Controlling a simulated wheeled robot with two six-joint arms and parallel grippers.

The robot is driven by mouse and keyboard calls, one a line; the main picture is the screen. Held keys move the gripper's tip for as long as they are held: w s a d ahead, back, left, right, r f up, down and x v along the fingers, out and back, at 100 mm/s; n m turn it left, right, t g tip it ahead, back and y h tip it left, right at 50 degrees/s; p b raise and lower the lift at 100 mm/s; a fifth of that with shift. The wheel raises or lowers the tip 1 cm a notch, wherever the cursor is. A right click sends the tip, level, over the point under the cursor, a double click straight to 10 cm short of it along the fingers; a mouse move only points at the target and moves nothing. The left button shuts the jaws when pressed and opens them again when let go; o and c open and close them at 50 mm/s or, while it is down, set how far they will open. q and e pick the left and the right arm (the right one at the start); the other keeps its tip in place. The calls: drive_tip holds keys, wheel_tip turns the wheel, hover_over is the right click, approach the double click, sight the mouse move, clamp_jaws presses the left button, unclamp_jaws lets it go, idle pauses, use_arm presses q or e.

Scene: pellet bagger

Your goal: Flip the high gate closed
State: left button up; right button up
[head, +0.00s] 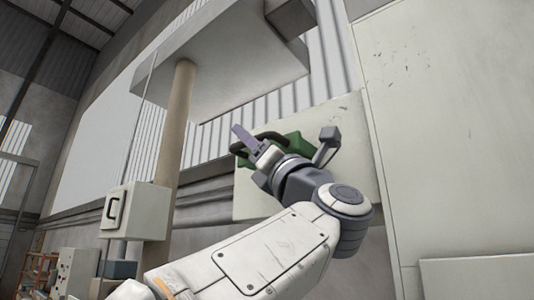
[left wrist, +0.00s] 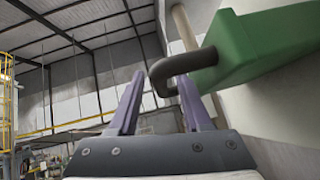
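A green block (head: 293,146) with a dark bent handle (head: 268,136) sits on a pale panel, partly hidden behind my left wrist; I take it to be the high gate. My left gripper (head: 244,137) is raised at the handle. In the left wrist view, the green block (left wrist: 265,45) is at the upper right, and its dark handle (left wrist: 185,66) reaches left and bends down between the two purple fingers (left wrist: 160,82). The fingers are apart, with room around the handle's end. Whether one finger touches it, I cannot tell. My right gripper is out of view.
A large pale box (head: 220,60) hangs above, with a tan post (head: 176,140) below it. A white box with a black handle (head: 136,211) is on the post at left. A large pale panel (head: 440,130) stands close on the right. Open room lies left.

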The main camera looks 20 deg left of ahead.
use_arm(q)
clamp_jaws()
idle(1.3)
